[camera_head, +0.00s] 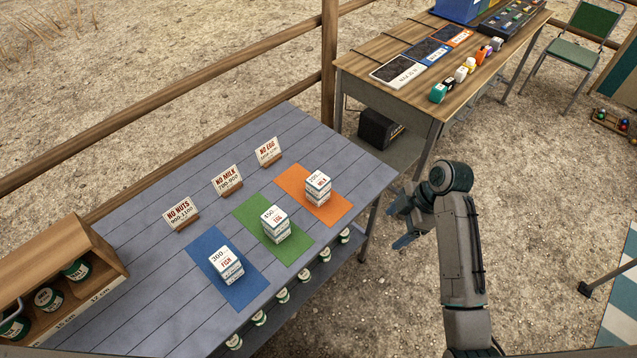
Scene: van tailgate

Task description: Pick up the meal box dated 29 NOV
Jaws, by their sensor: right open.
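White meal boxes stand in three small stacks on the grey plank table (150,238). One stack (227,266), its top reading about "300 FISH", is on a blue mat (238,293). The middle stack (275,224), its top reading about "450 EGG", is on a green mat (294,249). The far stack (318,187), its top reading about "MILK", is on an orange mat (333,211). I cannot read a 29 NOV date on any box. My right gripper (398,224) is open and empty, right of the table's edge and apart from the boxes. My left gripper is not in view.
Cards reading "NO NUTS" (181,213), "NO MILK" (227,181) and "NO EGG" (268,152) stand behind the mats. A wooden rack (85,247) with cans fills the left end. Several cans sit on a lower shelf. A wooden desk (415,105) stands behind.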

